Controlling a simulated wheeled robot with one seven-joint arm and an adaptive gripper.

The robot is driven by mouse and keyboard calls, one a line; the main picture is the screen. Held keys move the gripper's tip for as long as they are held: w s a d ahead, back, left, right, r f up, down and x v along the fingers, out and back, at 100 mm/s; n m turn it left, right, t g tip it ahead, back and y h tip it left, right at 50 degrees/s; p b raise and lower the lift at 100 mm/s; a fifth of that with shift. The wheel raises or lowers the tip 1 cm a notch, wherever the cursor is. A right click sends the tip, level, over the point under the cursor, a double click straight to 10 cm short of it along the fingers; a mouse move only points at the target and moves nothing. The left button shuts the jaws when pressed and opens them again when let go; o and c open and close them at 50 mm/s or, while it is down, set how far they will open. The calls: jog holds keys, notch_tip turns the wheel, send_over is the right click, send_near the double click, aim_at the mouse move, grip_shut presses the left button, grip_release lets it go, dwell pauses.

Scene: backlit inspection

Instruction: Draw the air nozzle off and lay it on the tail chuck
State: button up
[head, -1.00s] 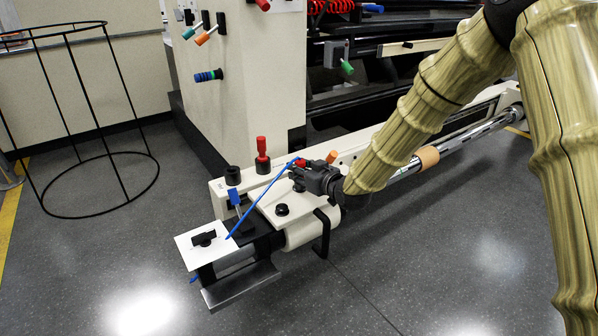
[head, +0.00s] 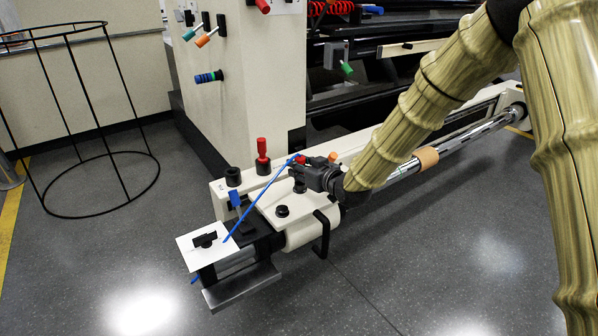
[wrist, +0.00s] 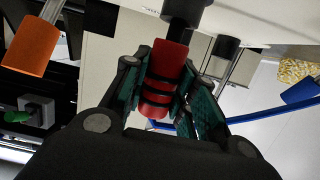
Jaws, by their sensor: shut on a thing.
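My gripper (head: 308,172) is shut on a red ribbed piece, which I take to be the air nozzle. In the wrist view the gripper (wrist: 165,95) has its two green-padded fingers on either side of the red nozzle (wrist: 170,62). The nozzle's upper end meets a black stem; I cannot tell if they are apart. A thin blue hose (head: 262,197) slopes from beside my gripper down to the white plate. The tail chuck seems to be the cream and black assembly (head: 298,237) at the shaft's near end, below my gripper. In the head view my fingers mostly hide the nozzle.
A red knob (head: 262,158) and a blue handle (head: 235,198) stand close left of my gripper. An orange handle (wrist: 30,45) is near it too. A white plate (head: 190,243) lies at the assembly's end. The chrome shaft (head: 470,136) runs right. Open floor lies in front.

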jog(key=shift+r+p, duration=3.6)
jog(key=shift+r, duration=1.05)
